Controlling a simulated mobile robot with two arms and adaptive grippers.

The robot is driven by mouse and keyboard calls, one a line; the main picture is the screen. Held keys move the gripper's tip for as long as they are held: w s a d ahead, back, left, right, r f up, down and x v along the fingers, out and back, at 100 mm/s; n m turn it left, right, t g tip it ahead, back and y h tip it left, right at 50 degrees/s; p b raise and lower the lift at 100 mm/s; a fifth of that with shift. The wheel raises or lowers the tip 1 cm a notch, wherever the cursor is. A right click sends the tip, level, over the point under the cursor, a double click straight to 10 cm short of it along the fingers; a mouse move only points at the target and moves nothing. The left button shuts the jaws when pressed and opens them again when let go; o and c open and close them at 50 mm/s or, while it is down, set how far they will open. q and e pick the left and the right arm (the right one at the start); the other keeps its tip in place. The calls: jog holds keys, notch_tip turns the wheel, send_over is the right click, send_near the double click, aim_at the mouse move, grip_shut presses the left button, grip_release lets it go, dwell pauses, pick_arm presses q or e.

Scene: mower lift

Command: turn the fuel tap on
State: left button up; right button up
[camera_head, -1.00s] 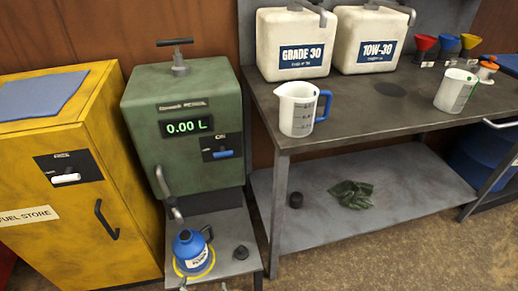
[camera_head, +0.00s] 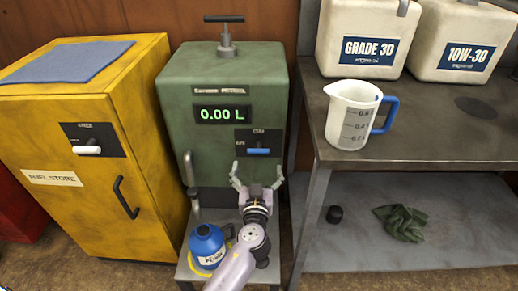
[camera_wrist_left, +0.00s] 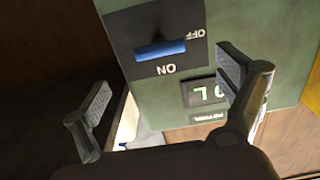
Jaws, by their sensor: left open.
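The fuel tap is a blue lever (camera_head: 258,151) on a black plate on the front of the green fuel pump (camera_head: 225,85). In the left wrist view the lever (camera_wrist_left: 160,50) lies crosswise, with OFF and ON lettering upside down on the plate. My left gripper (camera_head: 257,174) is open and empty just below the plate in the head view. Its two fingers (camera_wrist_left: 165,84) are spread apart in the wrist view, with the lever beyond them; no contact shows. The pump display (camera_head: 222,114) reads 0.00 L. My right gripper is not in view.
A blue fuel can (camera_head: 207,244) stands on the low shelf under the pump, partly beside my left arm. The yellow fuel store (camera_head: 90,210) is at left. The workbench (camera_head: 430,135) at right carries a measuring jug (camera_head: 350,118) and oil containers.

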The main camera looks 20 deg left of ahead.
aim_at(258, 153)
pick_arm(q)
jog(key=x, duration=0.8)
jog(key=shift+w, duration=0.2)
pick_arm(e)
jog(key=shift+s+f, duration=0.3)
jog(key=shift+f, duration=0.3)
pick_arm(q)
jog(key=shift+c, duration=0.6)
jog(key=c, duration=1)
